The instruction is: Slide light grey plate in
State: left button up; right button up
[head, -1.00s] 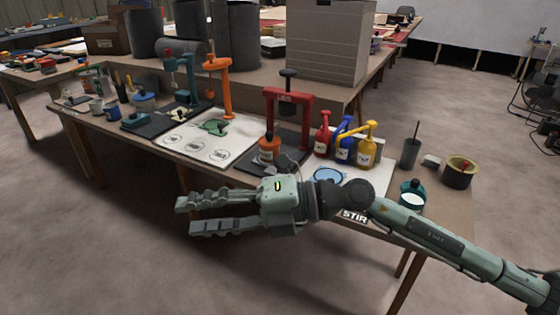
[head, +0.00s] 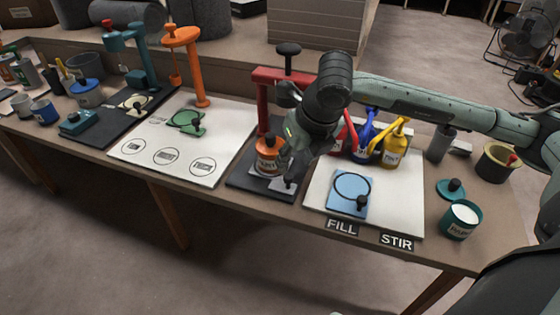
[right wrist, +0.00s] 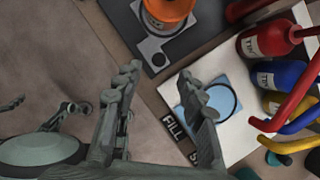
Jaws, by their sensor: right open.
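The light grey plate (head: 259,182) lies on the dark base (head: 238,180) of the red press, under an orange container (head: 268,158). It also shows in the right wrist view (right wrist: 150,46), with a dark knob (right wrist: 158,60) at its near end. My right gripper (head: 290,168) points down over the press's front area and partly hides the container and plate. In the right wrist view its two fingers (right wrist: 160,85) are apart with nothing between them; the knob is beyond their tips.
Right of the press, a white board carries a light blue plate (head: 347,205) with a dark knob. Red, blue and yellow (head: 395,145) pump bottles stand behind it. The orange stand (head: 185,65) is to the left. The floor in front of the table is clear.

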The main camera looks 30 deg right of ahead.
aim_at(289, 176)
jog(key=x, duration=0.6)
jog(key=shift+s+f, duration=0.15)
jog(key=shift+s, duration=0.05)
jog(key=shift+w+f, duration=0.2)
jog(key=shift+f, duration=0.2)
pick_arm(q)
jog(key=shift+s+f, duration=0.3)
jog(key=shift+f, duration=0.25)
